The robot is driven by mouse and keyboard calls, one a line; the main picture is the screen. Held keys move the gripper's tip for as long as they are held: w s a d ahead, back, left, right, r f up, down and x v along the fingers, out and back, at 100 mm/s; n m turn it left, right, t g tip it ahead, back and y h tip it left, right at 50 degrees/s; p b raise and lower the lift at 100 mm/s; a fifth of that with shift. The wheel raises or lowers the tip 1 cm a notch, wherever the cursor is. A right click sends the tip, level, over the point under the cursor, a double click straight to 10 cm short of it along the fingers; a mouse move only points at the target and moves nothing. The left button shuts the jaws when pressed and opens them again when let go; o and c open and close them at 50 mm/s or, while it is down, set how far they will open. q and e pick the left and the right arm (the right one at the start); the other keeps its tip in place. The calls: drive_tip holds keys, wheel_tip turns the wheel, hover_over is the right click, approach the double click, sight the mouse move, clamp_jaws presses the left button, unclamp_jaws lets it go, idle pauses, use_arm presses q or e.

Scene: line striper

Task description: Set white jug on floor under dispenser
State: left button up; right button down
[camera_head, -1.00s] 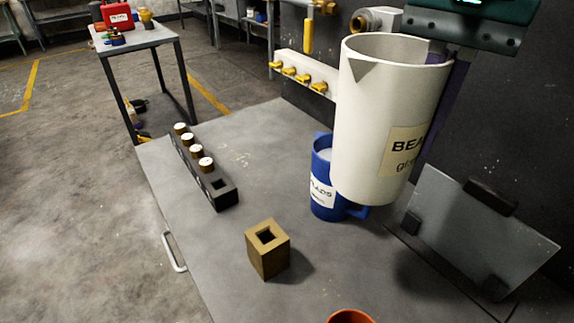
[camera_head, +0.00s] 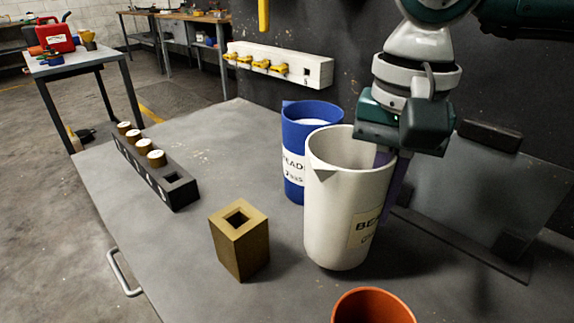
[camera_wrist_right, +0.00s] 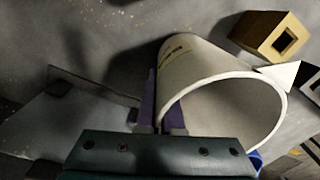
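The white jug (camera_head: 335,210), labelled "BEA…", is upright at the right of the grey bench (camera_head: 190,290). My right gripper (camera_head: 391,168) is shut on its rim wall, with one purple finger inside and one outside. The jug's base is at or just above the bench top; I cannot tell if it touches. The wrist view also shows the jug (camera_wrist_right: 200,65) and both fingers (camera_wrist_right: 159,105) at its wall. I cannot make out a dispenser for certain. My left gripper is not in view.
A blue jug (camera_head: 292,160) stands just behind the white one. A brass block with a square hole (camera_head: 240,245) is to its left, an orange cup (camera_head: 370,308) in front. A black rack (camera_head: 165,183) and a white tap rail (camera_head: 310,68) are farther back. Grey floor (camera_head: 40,240) lies left.

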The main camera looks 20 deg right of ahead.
drive_tip(key=shift+f, duration=1.1)
drive_tip(key=shift+b, duration=0.35)
drive_tip(key=shift+f, duration=0.25)
drive_tip(key=c, duration=1.1)
unclamp_jaws()
drive_tip(key=shift+r, duration=0.1)
